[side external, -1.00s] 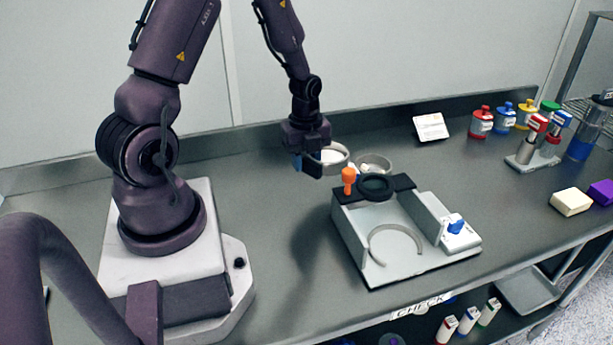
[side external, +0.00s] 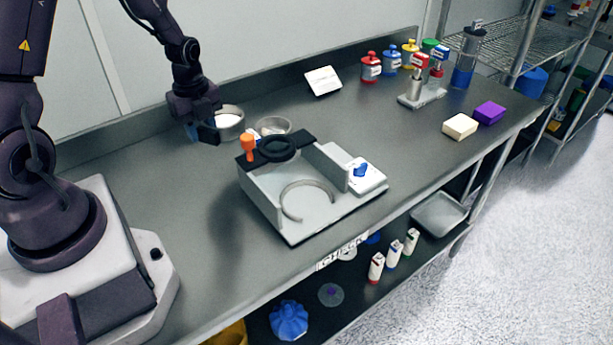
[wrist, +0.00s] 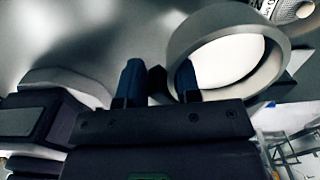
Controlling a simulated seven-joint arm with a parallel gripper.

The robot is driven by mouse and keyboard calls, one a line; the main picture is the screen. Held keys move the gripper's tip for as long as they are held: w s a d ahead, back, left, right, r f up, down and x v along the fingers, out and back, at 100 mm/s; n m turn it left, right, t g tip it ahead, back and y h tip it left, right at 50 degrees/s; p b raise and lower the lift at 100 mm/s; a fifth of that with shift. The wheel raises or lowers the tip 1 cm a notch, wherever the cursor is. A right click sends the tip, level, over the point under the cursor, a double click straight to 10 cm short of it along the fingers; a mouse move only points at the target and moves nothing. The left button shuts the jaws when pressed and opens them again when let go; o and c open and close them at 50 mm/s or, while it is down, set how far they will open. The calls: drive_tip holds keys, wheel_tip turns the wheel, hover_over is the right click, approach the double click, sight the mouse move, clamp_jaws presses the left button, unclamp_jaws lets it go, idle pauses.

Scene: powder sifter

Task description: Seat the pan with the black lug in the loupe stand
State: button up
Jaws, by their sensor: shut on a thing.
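My gripper (side external: 207,133) is shut at the side of a round grey pan (side external: 228,122) with a white fill. In the wrist view, the blue fingertips of my gripper (wrist: 158,82) close on a black lug (wrist: 157,80) at the left of the pan (wrist: 182,45). The pan is behind and left of the loupe stand; its height above the bench is hard to judge. The loupe stand (side external: 262,201) is a grey tray with a black loupe ring (side external: 277,148), an orange knob (side external: 248,146) and an open C-shaped seat (side external: 307,208), which looks empty.
A second round pan (side external: 287,124) stands close behind the loupe ring, just right of the held pan. A blue knob (side external: 361,170) sits on the stand's right side. A white card (side external: 323,80) and several coloured jars stand farther back. The bench left of the stand is clear.

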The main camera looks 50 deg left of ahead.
wheel_tip(320, 180, up, 11)
drive_tip(key=n, duration=1.2)
hover_over(311, 222)
wheel_tip(311, 222, down, 13)
drive_tip(key=shift+r, duration=0.1)
drive_tip(key=shift+f, duration=1.6)
drive_tip(key=shift+f, duration=0.1)
drive_tip(key=shift+f, duration=1.2)
drive_tip(key=shift+f, duration=0.1)
